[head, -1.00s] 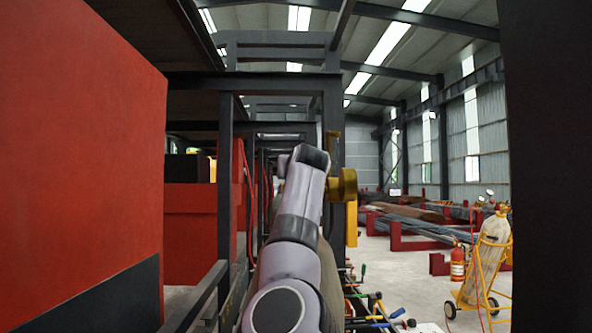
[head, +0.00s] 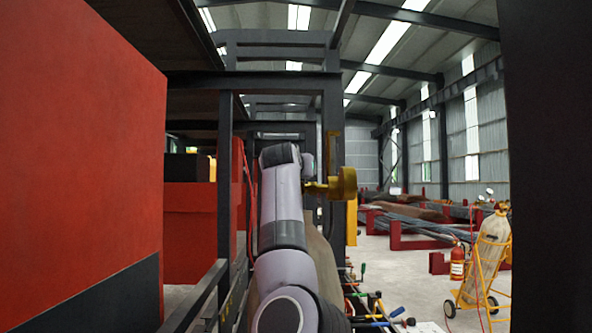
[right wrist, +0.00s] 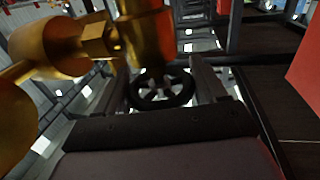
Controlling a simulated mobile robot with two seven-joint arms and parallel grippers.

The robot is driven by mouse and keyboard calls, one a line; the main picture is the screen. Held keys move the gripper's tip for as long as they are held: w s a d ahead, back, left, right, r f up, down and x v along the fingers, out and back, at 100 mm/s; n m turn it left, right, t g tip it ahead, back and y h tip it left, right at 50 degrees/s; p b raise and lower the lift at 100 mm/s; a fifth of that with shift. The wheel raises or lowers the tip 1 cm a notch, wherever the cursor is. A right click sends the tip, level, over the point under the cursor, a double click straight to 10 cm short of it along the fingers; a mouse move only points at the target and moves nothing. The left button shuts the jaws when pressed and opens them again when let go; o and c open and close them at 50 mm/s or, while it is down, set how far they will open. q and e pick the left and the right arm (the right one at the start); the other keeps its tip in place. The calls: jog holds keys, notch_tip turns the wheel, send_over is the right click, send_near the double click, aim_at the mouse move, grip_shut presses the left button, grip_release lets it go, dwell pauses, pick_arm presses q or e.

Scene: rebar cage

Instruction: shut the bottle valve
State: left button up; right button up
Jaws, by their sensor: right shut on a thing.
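The brass valve (head: 343,186) stands in the middle of the head view, just right of my right arm. It looms large at the upper left of the right wrist view (right wrist: 60,45). Its dark spoked handwheel (right wrist: 160,90) sits between the two fingers of my right gripper (right wrist: 160,92), which is shut on it. In the head view my arm hides the handwheel and most of the gripper. A tan bottle (head: 322,255) shows below the valve, partly behind my arm. My left gripper is not in view.
A large red block (head: 75,150) fills the left, and a dark post (head: 548,160) the right edge. Dark steel frames stand close behind the arm. Tools (head: 375,305) lie low right of the arm. A yellow cart (head: 480,285) with another bottle stands on open floor.

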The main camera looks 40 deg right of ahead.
jog(key=shift+a+r+m+g+h, duration=0.15)
jog(key=shift+m+g+h, duration=0.35)
jog(key=shift+g, duration=0.3)
jog(key=shift+w+a+r+m+g+h, duration=0.15)
jog(key=shift+r+m+g+h, duration=0.2)
jog(key=shift+m+g, duration=0.3)
jog(key=shift+f+m+g+h, duration=0.3)
jog(key=shift+m+g+h, duration=0.15)
jog(key=shift+g, duration=0.3)
jog(key=shift+d+f, duration=0.15)
jog(key=shift+d, duration=0.05)
jog(key=o, duration=1)
jog(key=shift+o, duration=0.2)
